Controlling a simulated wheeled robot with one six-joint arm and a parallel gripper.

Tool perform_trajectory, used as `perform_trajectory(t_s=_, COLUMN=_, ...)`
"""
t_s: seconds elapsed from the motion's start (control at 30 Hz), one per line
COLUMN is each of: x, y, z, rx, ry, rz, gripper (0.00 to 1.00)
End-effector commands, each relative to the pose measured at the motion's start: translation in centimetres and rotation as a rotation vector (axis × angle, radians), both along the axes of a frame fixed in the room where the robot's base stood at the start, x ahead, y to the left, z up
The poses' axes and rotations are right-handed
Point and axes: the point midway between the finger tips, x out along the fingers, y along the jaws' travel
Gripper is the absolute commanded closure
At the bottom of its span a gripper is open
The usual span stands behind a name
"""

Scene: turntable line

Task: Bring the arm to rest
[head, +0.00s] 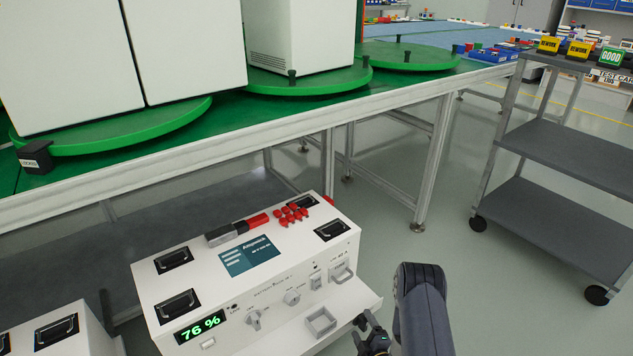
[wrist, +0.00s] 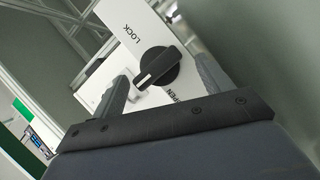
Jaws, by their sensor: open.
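My gripper (head: 368,332) is low in the head view, beside the lower right corner of the white instrument box (head: 210,260). The thick dark link to its right is my arm. In the wrist view my gripper (wrist: 162,78) is open, with its two grey fingers apart. A black rotary knob (wrist: 158,69) with a white line shows between the fingers, on a white panel marked LOCK and OPEN. The fingers look empty, and I cannot tell whether either touches the knob. That knob is not visible in the head view.
The box has a 76 % display (head: 200,327), small knobs and red parts (head: 291,212) on top. A long bench (head: 420,90) with green turntables (head: 410,55) stands behind. A grey cart (head: 560,150) stands at right. The floor between is clear.

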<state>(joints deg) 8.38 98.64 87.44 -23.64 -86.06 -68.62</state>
Motion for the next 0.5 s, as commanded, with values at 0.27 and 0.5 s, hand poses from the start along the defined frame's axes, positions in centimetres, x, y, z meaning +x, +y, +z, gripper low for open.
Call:
perform_trajectory(t_s=0.27, x=0.16, y=-0.23, z=0.37, rx=0.185, ry=0.134, rz=-0.001, gripper=0.25)
perform_trajectory(t_s=0.5, x=0.28, y=-0.41, z=0.54, rx=0.335, ry=0.243, rz=-0.002, gripper=0.25)
